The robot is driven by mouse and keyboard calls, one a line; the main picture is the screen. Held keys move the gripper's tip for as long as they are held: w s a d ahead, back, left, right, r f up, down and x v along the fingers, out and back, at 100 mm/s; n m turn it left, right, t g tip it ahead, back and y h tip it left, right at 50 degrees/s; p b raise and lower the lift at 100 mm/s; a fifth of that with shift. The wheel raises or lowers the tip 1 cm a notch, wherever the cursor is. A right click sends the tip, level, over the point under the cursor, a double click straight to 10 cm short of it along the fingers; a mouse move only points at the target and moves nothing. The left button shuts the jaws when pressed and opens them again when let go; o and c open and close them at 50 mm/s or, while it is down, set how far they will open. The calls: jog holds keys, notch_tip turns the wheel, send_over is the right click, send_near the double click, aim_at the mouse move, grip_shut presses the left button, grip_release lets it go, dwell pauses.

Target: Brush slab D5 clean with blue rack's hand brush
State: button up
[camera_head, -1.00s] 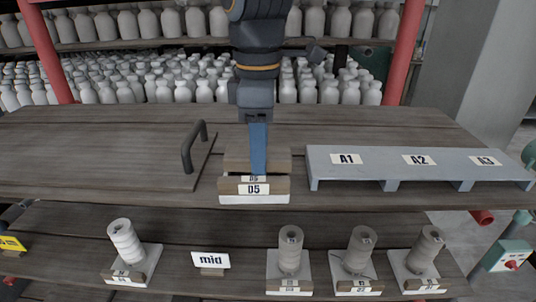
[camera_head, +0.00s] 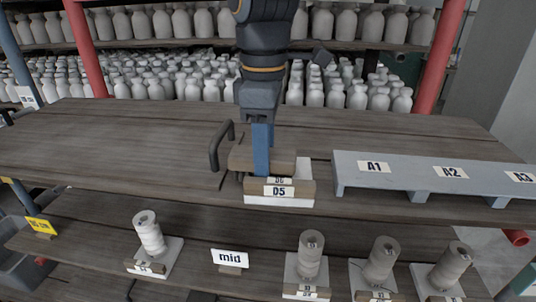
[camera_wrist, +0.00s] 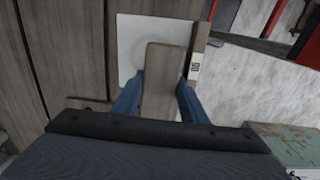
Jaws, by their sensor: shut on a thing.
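My gripper (camera_head: 262,172) is shut on a brown wooden block, which looks like the back of the hand brush (camera_head: 240,159). The brush is low over slab D5 (camera_head: 306,170), a white slab with a wooden front strip labelled D5, on the upper shelf. In the wrist view the brush (camera_wrist: 162,65) lies between my blue fingers (camera_wrist: 160,92) and covers part of the white slab (camera_wrist: 130,35). The bristles are hidden, so contact with the slab cannot be told. The uncovered part looks pale, with a faint greyish round area. The blue rack is not recognisable here.
A grey raised board (camera_head: 400,180) labelled A1 to A3 stands to the right. A dark upright handle (camera_head: 217,146) stands close on the left. White bottles fill the back shelves.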

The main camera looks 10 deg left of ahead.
jog(key=shift+r, duration=3)
jog(key=shift+r, duration=1.5)
